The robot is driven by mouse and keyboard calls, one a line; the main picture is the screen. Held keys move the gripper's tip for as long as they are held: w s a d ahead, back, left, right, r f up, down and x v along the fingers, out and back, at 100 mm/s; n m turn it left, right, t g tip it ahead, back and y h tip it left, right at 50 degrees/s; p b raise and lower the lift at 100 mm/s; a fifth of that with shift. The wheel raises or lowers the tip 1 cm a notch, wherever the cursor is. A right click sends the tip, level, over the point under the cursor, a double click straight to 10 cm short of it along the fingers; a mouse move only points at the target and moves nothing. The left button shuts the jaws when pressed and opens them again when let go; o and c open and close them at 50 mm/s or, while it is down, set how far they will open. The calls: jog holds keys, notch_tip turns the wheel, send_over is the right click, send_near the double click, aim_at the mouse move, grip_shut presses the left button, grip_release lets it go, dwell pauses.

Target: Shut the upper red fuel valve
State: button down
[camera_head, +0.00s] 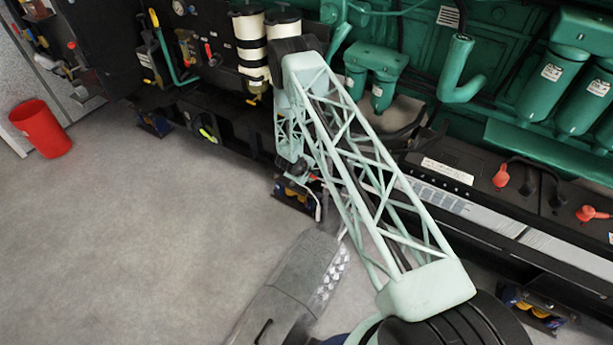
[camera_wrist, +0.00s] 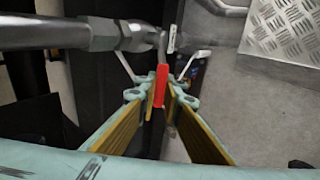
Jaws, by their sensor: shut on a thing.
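In the wrist view a red valve handle (camera_wrist: 161,85) stands between the two fingers of my gripper (camera_wrist: 159,97), which is shut on it. My arm hides most of the valve there. I cannot tell from these frames whether it is the upper valve.
The green engine (camera_head: 465,85) and its dark skid run along the back right. Red-capped battery terminals (camera_head: 501,176) are to the right. A chequered metal step (camera_wrist: 285,30) shows at the wrist view's upper right. A red bin (camera_head: 42,128) stands far left.

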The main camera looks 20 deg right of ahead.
jog(key=shift+s+f, duration=0.15)
jog(key=shift+f, duration=0.1)
dwell(0.3)
jog(key=c, duration=3.1)
grip_release()
jog(key=shift+r, duration=0.2)
jog(key=shift+a+r, duration=0.1)
jog(key=shift+r, duration=0.05)
jog(key=v, duration=1.1)
jog(key=shift+a, duration=0.2)
jog(key=shift+r, duration=0.15)
jog(key=shift+r, duration=0.1)
